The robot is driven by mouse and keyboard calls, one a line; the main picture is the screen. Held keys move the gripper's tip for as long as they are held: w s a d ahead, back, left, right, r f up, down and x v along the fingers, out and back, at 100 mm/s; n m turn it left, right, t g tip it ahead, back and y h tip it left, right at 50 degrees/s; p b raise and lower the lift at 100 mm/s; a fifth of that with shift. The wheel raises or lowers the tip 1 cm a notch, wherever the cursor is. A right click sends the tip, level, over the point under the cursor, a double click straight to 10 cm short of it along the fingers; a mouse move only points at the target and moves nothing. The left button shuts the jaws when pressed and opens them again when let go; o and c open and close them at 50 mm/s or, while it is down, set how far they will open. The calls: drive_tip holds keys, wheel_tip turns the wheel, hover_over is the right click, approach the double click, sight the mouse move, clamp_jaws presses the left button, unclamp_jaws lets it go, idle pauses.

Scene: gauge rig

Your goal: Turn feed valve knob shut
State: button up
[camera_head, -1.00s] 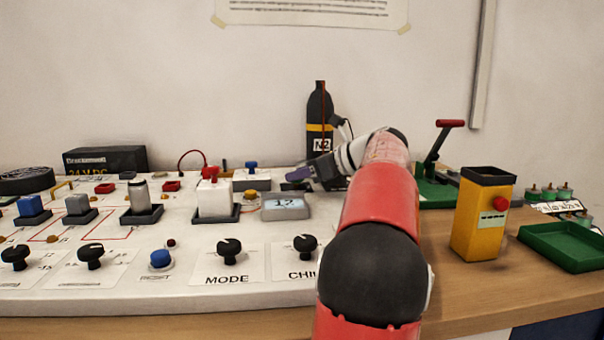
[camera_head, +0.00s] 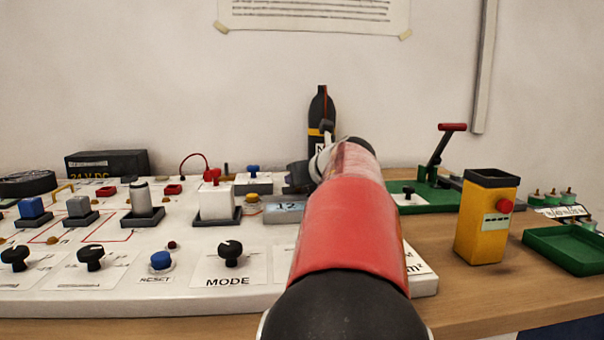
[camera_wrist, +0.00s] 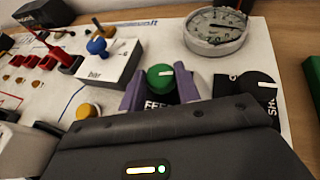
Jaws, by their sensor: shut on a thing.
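The feed valve knob (camera_wrist: 160,77) is green with a white pointer mark and shows in the wrist view, standing by a partly hidden label beginning "FEE". My gripper (camera_wrist: 160,88) has its two purple fingers on the knob's left and right sides, shut on it. The white mark lies roughly sideways, towards the right finger. In the head view my gripper (camera_head: 297,178) is at the back right of the white panel, partly behind my arm. The green knob cannot be made out there.
A round dial gauge (camera_wrist: 216,30) stands behind the knob. A black knob (camera_wrist: 259,85) is close on the right, and a blue-topped lever on a box marked "bar" (camera_wrist: 107,64) on the left. A yellow box (camera_head: 486,220) and green tray (camera_head: 565,246) stand on the right of the table.

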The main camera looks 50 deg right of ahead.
drive_tip(key=shift+m+h+p, duration=0.35)
drive_tip(key=shift+m+h, duration=0.05)
drive_tip(key=shift+h, duration=0.2)
drive_tip(key=shift+g, duration=0.3)
drive_tip(key=o, duration=1)
drive_tip(key=shift+c, duration=0.2)
drive_tip(key=shift+s+a, duration=0.1)
drive_tip(key=v, duration=0.7)
drive_tip(key=shift+s+r, duration=0.15)
drive_tip(key=shift+s, duration=0.15)
